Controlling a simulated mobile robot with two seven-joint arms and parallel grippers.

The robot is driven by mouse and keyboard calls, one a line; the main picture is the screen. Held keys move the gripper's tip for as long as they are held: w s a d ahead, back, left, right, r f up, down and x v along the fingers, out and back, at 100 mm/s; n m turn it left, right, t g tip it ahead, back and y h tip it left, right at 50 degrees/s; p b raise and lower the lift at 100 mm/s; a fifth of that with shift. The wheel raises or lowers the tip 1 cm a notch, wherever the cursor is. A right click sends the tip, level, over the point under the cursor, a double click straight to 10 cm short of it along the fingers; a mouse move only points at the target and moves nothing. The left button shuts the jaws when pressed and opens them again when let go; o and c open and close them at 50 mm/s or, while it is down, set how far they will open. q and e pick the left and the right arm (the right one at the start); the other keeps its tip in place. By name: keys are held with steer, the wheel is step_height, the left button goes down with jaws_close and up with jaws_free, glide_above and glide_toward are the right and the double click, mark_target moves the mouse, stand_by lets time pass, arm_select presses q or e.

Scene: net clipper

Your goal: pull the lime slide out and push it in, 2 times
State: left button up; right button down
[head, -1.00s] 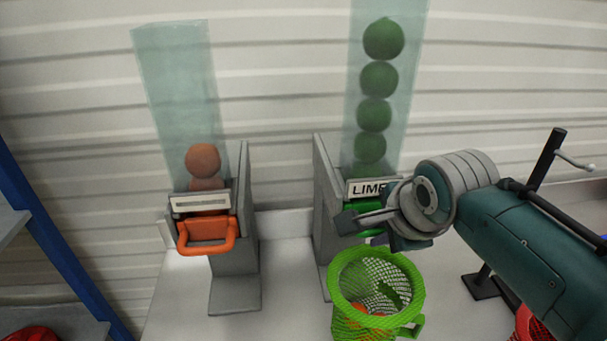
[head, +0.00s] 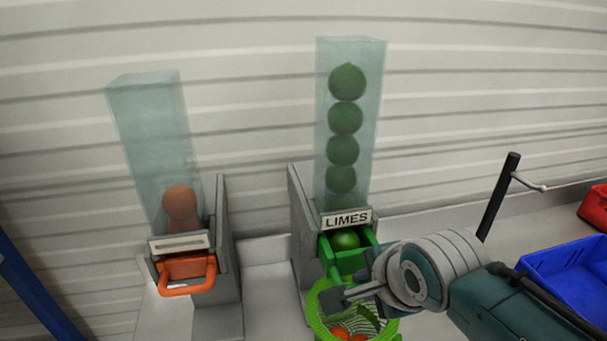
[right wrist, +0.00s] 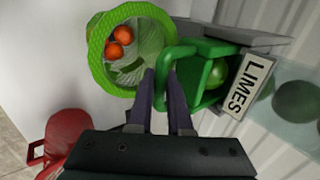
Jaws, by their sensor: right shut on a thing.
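The lime slide (head: 350,262) is a green drawer, pulled out from under the LIMES sign (head: 347,219). One lime (head: 346,239) sits in it. Several limes stand stacked in the clear chute (head: 373,75) above. My right gripper (right wrist: 162,82) is shut on the slide's green handle (right wrist: 182,53) in the right wrist view. In the head view my right gripper (head: 352,290) is in front of the slide and hides its handle. My left gripper is not in view.
A green net (right wrist: 98,65) with orange fruit inside hangs or stands just below the slide. An orange-handled dispenser (head: 187,270) is at the left. A blue crate (head: 565,268) and a red bin (head: 597,205) are at the right.

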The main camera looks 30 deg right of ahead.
mark_target(355, 262)
steer(key=shift+s+a+p, duration=0.25)
steer(key=shift+s+p, duration=0.25)
steer(key=shift+s, duration=0.45)
steer(key=shift+s+a+p, duration=0.2)
steer(key=shift+s+p, duration=0.3)
steer(key=shift+s, duration=0.4)
steer(key=shift+s+a+p, duration=0.25)
steer(key=shift+s+p, duration=0.25)
steer(key=shift+s, duration=0.45)
steer(key=shift+w, duration=0.1)
steer(key=shift+w+d+b, duration=0.25)
steer(key=shift+w+b, duration=0.2)
steer(key=shift+w, duration=0.45)
steer(key=shift+w+d+b, duration=0.2)
steer(key=shift+w+b, duration=0.25)
steer(key=shift+w, duration=0.5)
steer(key=shift+w+d+b, duration=0.25)
steer(key=shift+w+b, duration=0.2)
steer(key=shift+w, duration=0.45)
steer(key=shift+w+d+f+b, duration=0.1)
steer(key=shift+w+d+b, duration=0.1)
steer(key=shift+w+b, duration=0.45)
steer(key=shift+w+d+b, duration=0.15)
steer(key=shift+w+b, duration=0.2)
steer(key=shift+w, duration=0.5)
steer(key=shift+w+d+f+b, duration=0.1)
steer(key=shift+w+d+b, duration=0.1)
steer(key=shift+w+b, duration=0.45)
steer(key=shift+r+p, duration=0.15)
steer(key=shift+p, duration=0.15)
